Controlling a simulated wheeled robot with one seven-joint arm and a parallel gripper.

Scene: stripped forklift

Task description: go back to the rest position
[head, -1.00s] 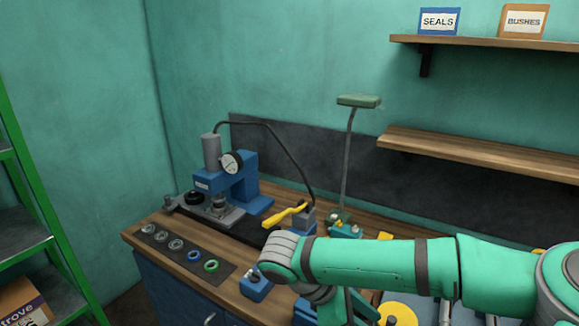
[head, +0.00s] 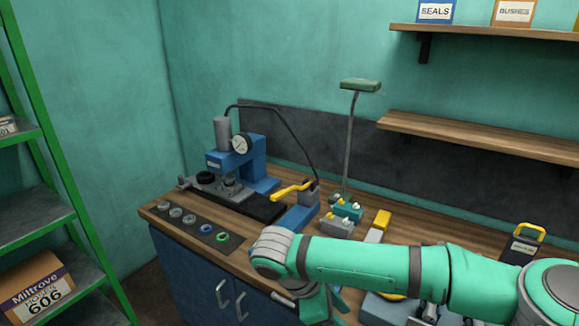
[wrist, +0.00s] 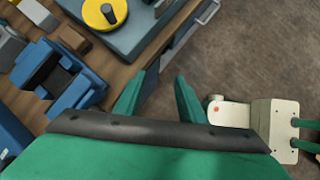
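My green arm reaches in from the right of the head view, over the front of the wooden bench (head: 265,258). My gripper (wrist: 158,88) shows two green fingers standing apart in the wrist view, with nothing between them but the bench edge and floor below. In the head view the hand hangs under the arm's bent end, and its fingertips are not clear there.
A blue press (head: 240,160) stands on the bench behind a mat (head: 178,230) of rings. A blue block (wrist: 62,75) and a grey-blue unit with a yellow disc (wrist: 105,12) lie near my gripper. A green rack (head: 70,180) stands left. Open floor (wrist: 260,50) lies beyond the bench edge.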

